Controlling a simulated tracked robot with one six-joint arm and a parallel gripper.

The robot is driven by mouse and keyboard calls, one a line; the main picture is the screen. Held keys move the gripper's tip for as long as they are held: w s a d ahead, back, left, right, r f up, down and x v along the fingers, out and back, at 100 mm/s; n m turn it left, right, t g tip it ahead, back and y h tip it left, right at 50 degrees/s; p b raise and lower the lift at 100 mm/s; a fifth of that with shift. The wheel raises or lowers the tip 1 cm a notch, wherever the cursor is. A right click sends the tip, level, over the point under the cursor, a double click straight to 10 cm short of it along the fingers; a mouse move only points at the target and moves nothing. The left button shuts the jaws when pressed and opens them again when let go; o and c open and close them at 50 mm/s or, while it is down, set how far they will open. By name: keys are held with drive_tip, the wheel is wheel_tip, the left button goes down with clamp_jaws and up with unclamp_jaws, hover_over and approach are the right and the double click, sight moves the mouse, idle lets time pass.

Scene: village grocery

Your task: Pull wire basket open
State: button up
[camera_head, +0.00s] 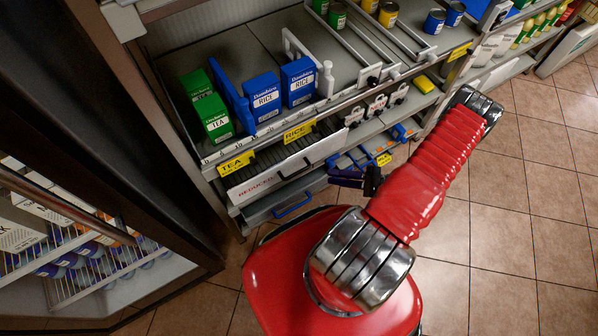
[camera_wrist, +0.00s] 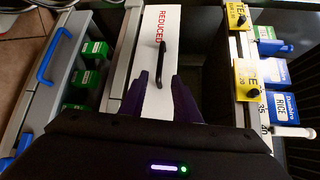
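The wire basket shows in the head view as a low drawer with a white front panel (camera_head: 268,178) and dark wire-like bars behind it. It sits under the shelf edge. Its white front, marked REDUCED, fills the upper middle of the wrist view (camera_wrist: 160,105). A black bar handle (camera_wrist: 162,58) is fixed to this front; it also shows in the head view (camera_head: 309,166). My gripper (camera_wrist: 161,80) is open, with two dark purple fingers either side of the handle's near end in the picture. In the head view my gripper (camera_head: 358,180) is right of the handle. Contact cannot be told.
A drawer with a blue handle (camera_head: 292,207) lies below the basket. Above are green TEA boxes (camera_head: 213,117) and blue RICE boxes (camera_head: 262,97). A glass-fronted cooler (camera_head: 90,250) stands at left. Tiled floor (camera_head: 500,220) is clear to the right.

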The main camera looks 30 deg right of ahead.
sight(299, 172)
drive_tip(key=shift+x, duration=6.85)
clamp_jaws()
